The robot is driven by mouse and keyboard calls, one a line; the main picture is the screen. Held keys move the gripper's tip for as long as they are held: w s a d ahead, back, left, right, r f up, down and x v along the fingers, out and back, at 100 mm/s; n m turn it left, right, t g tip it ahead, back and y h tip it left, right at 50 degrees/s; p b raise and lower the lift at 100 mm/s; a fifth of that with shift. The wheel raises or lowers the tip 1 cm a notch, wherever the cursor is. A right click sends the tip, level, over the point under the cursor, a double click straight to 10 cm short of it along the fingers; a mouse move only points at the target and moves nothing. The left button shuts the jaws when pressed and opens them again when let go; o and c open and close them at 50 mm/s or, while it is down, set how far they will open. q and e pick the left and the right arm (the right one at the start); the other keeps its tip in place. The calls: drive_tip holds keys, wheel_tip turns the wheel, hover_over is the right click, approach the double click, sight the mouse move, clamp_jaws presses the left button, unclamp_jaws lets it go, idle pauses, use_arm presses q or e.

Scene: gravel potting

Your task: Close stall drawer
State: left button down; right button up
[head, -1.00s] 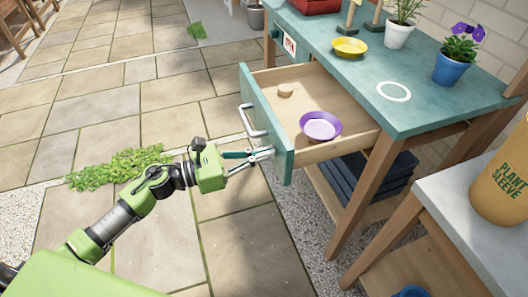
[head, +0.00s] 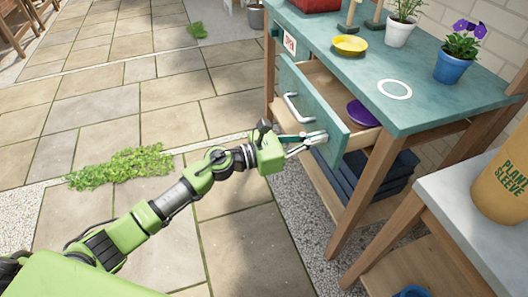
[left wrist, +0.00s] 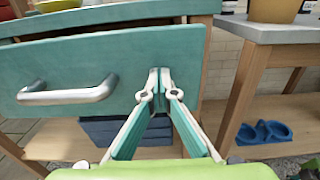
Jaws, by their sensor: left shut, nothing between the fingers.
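The stall drawer (head: 312,105) has a teal front with a silver handle (head: 291,107) and is still partly out of the teal stall table (head: 400,62). A purple bowl (head: 362,113) sits inside it, partly hidden by the drawer front. My left gripper (head: 322,136) is shut and empty, its tips at the drawer front, right of the handle. In the left wrist view the tips (left wrist: 160,80) meet the teal front (left wrist: 120,60), with the handle (left wrist: 70,92) to their left. My right gripper is not in view.
On the table stand a yellow dish (head: 349,45), a white pot (head: 398,33) and a blue pot (head: 454,68). Dark blue folded items (head: 375,175) lie on the shelf below. A side table with a tan plant sleeve (head: 500,180) stands at right.

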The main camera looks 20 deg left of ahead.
sight(355, 127)
use_arm(q)
drive_tip(key=b+x, duration=0.2)
drive_tip(key=x, duration=0.8)
drive_tip(key=shift+w+d, duration=0.1)
drive_tip(key=shift+d, duration=0.05)
drive_tip(key=shift+w+d, duration=0.3)
drive_tip(key=shift+d, duration=0.1)
drive_tip(key=shift+r, duration=0.15)
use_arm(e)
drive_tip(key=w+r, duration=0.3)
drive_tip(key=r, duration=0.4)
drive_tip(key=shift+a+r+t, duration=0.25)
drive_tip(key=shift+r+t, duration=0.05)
use_arm(q)
drive_tip(key=shift+r, duration=0.1)
